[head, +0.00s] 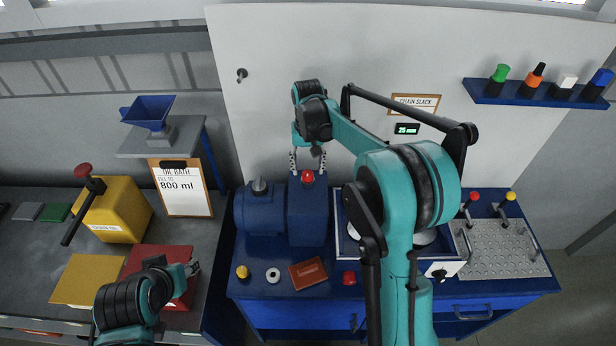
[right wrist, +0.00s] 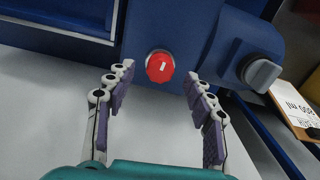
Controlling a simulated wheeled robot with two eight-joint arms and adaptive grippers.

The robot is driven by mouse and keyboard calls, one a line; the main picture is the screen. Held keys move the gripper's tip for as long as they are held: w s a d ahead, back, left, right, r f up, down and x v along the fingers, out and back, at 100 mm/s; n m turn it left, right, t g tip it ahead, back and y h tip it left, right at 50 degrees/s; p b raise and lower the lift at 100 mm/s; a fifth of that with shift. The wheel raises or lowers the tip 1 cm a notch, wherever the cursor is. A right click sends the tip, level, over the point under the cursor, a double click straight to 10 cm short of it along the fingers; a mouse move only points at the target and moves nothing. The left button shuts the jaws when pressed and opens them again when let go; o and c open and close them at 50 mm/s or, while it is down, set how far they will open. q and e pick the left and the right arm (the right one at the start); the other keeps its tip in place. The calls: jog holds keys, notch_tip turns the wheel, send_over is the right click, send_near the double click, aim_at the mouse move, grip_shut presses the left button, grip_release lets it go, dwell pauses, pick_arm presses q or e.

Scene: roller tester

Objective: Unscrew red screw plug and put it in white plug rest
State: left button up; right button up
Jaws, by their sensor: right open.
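The red screw plug (head: 308,176) sits on top of the blue gear housing (head: 307,215). In the right wrist view the plug (right wrist: 160,66) shows a small white mark on its face. My right gripper (head: 307,167) is open and empty above the housing. Its fingertips (right wrist: 159,70) stand on either side of the plug in that picture, with visible gaps and no contact that I can make out. A white ring (head: 273,274), which looks like the plug rest, lies on the bench front. My left gripper (head: 194,268) is near a red box at the left; its jaws are too small to read.
A yellow knob (head: 243,272), a reddish-brown tray (head: 308,273) and a red piece (head: 349,278) lie along the bench front. A yellow oil can (head: 118,212) stands at the left. My right arm hides part of the bench's middle and right.

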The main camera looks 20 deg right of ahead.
jog(key=m, duration=0.4)
jog(key=shift+m, duration=0.4)
jog(key=m, duration=0.5)
jog(key=shift+m, duration=0.3)
jog(key=shift+f+b, duration=1)
jog(key=shift+f, duration=0.3)
jog(key=shift+r, duration=0.1)
jog(key=shift+c, duration=0.2)
grip_shut()
